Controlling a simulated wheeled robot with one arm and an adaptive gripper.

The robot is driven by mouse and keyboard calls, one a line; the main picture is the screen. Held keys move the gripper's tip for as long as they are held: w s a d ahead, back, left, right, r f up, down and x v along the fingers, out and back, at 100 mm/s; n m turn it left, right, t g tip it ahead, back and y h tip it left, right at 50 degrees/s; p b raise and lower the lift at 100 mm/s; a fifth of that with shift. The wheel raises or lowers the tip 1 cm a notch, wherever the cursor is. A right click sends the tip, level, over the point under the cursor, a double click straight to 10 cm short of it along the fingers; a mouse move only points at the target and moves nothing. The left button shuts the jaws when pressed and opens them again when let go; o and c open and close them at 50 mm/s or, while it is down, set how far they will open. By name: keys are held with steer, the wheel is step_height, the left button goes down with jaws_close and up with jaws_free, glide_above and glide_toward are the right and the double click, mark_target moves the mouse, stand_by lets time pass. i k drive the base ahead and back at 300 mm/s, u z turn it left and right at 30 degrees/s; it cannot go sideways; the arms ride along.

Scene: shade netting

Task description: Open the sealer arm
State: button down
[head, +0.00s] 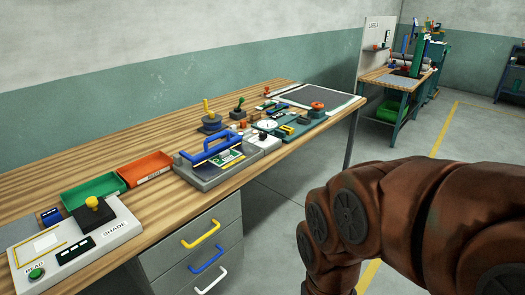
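The device that looks like the sealer (198,177) stands on the wooden workbench, near its front edge and about mid-length. It has a grey base, a green-and-yellow panel on top and a long blue bar with a raised blue handle (203,140). The bar lies across the base towards its back; I cannot tell whether it is fully down. My brown arm fills the lower right of the head view, to the right of the bench and apart from the sealer. My gripper is not in view.
Green (94,191) and orange (146,168) trays and a white switch box (80,250) stand left of the sealer. Tools and a dark mat (318,98) lie to its right. Drawers (196,250) are below. Open floor lies right of the bench, with another workstation (393,78) behind.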

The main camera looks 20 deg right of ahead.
mark_target(208, 153)
steer(key=u, duration=0.75)
steer(key=i, duration=0.85)
steer(key=u, duration=0.35)
